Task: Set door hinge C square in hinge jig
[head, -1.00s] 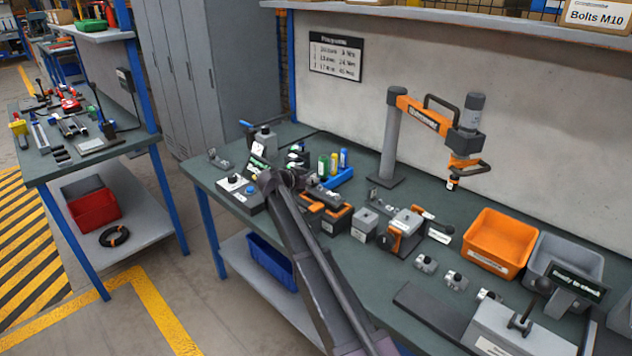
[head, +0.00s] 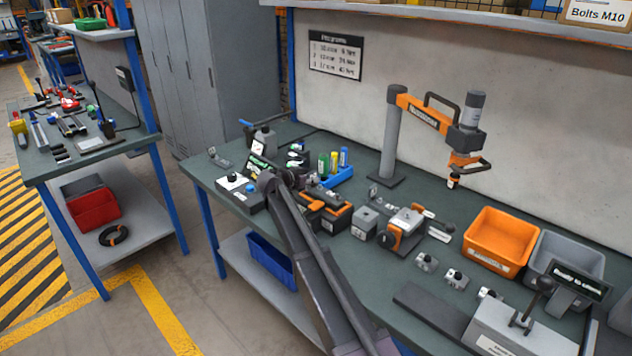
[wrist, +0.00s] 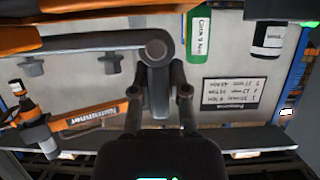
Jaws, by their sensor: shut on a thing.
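My gripper (wrist: 160,98) shows in the wrist view with its two fingers close around a dark grey part (wrist: 157,78). A dark grey bar with a rounded end (wrist: 156,47) lies across the view at the fingertips. I cannot tell whether this is door hinge C or whether bar and part are one piece. In the head view my arm reaches over the left part of the bench and hides the fingertips. A grey fixture with an orange clamp (head: 405,228) stands at mid bench. I cannot tell for sure which fixture is the hinge jig.
An orange bin (head: 497,240) and a grey bin (head: 562,262) stand at the right. The nutrunner arm (head: 430,115) rises behind. Small grey parts (head: 456,280) lie near the front. A blue holder (head: 337,178) with bottles stands beyond my gripper.

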